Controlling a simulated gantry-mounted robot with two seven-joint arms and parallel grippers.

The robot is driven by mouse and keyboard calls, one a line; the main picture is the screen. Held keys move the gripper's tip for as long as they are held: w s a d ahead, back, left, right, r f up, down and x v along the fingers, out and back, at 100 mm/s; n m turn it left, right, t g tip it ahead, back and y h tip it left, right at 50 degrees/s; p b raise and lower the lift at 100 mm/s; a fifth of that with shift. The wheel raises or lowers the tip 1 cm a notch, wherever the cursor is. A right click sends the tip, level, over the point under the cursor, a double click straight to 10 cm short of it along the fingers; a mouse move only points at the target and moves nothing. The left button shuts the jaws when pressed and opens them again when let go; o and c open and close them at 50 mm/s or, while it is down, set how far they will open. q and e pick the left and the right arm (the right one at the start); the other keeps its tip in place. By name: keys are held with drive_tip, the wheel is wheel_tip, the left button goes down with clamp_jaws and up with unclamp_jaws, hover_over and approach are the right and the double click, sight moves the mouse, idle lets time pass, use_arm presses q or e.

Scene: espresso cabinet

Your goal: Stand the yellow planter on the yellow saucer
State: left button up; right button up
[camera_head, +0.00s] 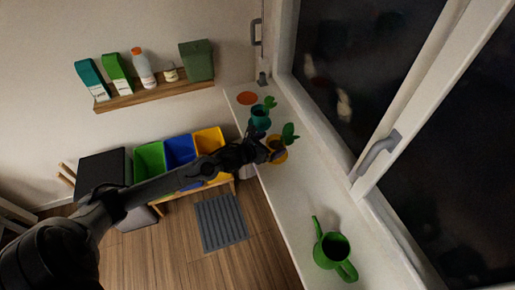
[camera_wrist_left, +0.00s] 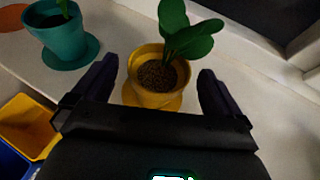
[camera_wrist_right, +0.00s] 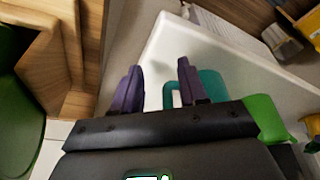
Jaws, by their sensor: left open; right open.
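The yellow planter (camera_wrist_left: 156,97), with dark soil and a green leafy plant, stands upright on the white windowsill side. It also shows in the head view (camera_head: 281,156), partly behind my left gripper. The yellow saucer (camera_wrist_left: 174,104) shows under the planter in the left wrist view; the planter appears to be on it, but contact is partly hidden. My left gripper (camera_wrist_left: 157,66) is open, with one finger on each side of the planter and visible gaps. My right gripper (camera_wrist_right: 160,80) is open, with a teal object beyond its fingers; it is not in the head view.
A teal planter (camera_wrist_left: 57,38) stands on a teal saucer (camera_wrist_left: 71,55) close by. An orange saucer (camera_head: 247,98) lies at the sill's far end. A green watering can (camera_head: 332,249) stands at the near end; the sill between is clear. Colored bins (camera_head: 180,150) stand below left.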

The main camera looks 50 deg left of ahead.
drive_tip(key=shift+d, duration=0.1)
use_arm(q)
drive_tip(key=v, duration=0.7)
use_arm(e)
drive_tip(key=shift+r, duration=0.1)
use_arm(q)
drive_tip(key=s+d+f+n+g, duration=0.1)
drive_tip(key=s+d+n+g, duration=0.2)
drive_tip(key=s+d+n, duration=0.3)
drive_tip(key=s+d+f+n+g, duration=0.2)
drive_tip(key=s+d+n, duration=0.4)
drive_tip(key=n, duration=1.1)
drive_tip(key=s+d+f+n+g, duration=0.2)
drive_tip(key=s+d+n+g, duration=0.3)
drive_tip(key=s+n, duration=0.6)
drive_tip(key=shift+s+d+f, duration=0.2)
drive_tip(key=shift+s+d, duration=0.2)
drive_tip(key=shift+s, duration=0.6)
